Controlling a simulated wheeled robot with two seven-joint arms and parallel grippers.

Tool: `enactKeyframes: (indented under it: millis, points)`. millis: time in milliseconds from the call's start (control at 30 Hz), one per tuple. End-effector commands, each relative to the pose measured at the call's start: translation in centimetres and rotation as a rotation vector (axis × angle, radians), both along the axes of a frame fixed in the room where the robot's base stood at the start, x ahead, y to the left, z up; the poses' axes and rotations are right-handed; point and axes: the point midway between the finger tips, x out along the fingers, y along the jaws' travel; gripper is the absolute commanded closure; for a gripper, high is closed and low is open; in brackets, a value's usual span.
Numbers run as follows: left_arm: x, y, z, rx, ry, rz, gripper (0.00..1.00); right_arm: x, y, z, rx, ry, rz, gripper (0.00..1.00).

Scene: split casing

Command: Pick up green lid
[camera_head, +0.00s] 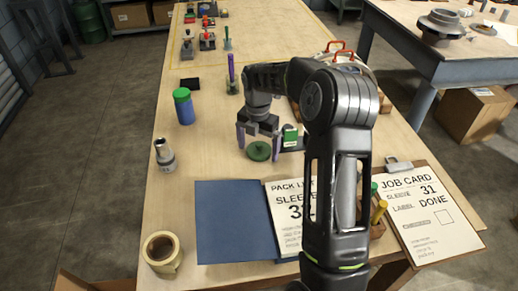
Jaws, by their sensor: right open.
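A green lid (259,151), round and flat with a small dark centre, lies on the wooden table near the middle of the view. My right gripper (259,142) points down just above and behind it, with its two purple-grey fingers spread apart. Whether a finger touches the lid is not clear. My right arm hides part of the table to the right of the lid. My left gripper is not in view.
A blue jar with a green top (184,106) and a metal cylinder (164,155) stand to the left. A blue folder (234,222), a pack list (286,212), a tape roll (161,251) and a job card (431,220) lie in front.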

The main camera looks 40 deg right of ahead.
Motion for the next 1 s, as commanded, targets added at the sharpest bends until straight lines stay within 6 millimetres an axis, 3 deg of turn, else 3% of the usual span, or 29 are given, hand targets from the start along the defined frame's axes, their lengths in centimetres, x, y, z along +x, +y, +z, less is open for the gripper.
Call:
enactKeyframes:
  millis: [300,1000]
  points:
    - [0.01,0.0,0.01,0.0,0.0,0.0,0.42,0.01,0.0,0.04,0.0,0.0,0.0,0.05]
    - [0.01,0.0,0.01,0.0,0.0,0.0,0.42,0.01,0.0,0.05,0.0,0.0,0.0,0.63]
